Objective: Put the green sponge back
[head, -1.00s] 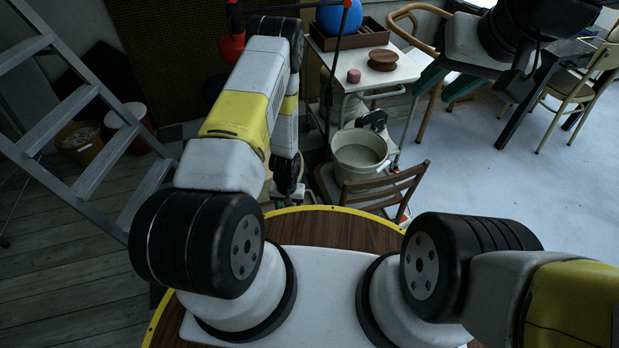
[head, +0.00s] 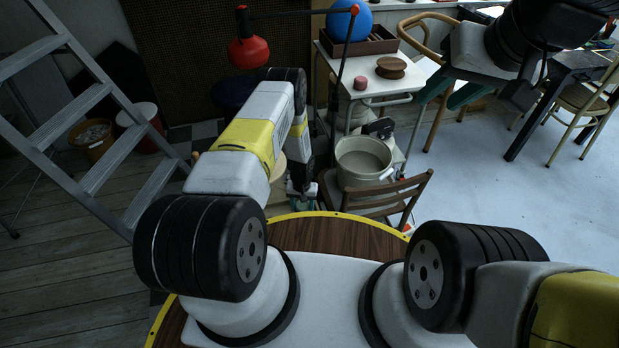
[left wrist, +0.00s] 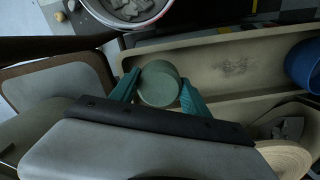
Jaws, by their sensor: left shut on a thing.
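The round green sponge (left wrist: 158,84) shows in the left wrist view between the two teal fingers of my left gripper (left wrist: 160,92), which is shut on it. It is over a long beige tray (left wrist: 225,62) with low walls; I cannot tell whether it touches the tray. In the head view my left gripper (head: 302,203) is low, left of the grey pot, and mostly hidden by the arm; the sponge cannot be made out there. My right gripper (head: 449,94) is at the upper right, teal fingers wide apart and empty, beside the white table.
A wooden chair (head: 385,196) and a grey pot (head: 363,160) stand right of my left gripper. A white table (head: 350,62) holds a pink piece (head: 360,83). A blue thing (left wrist: 304,66) is at the tray's right. A ladder (head: 95,120) stands left.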

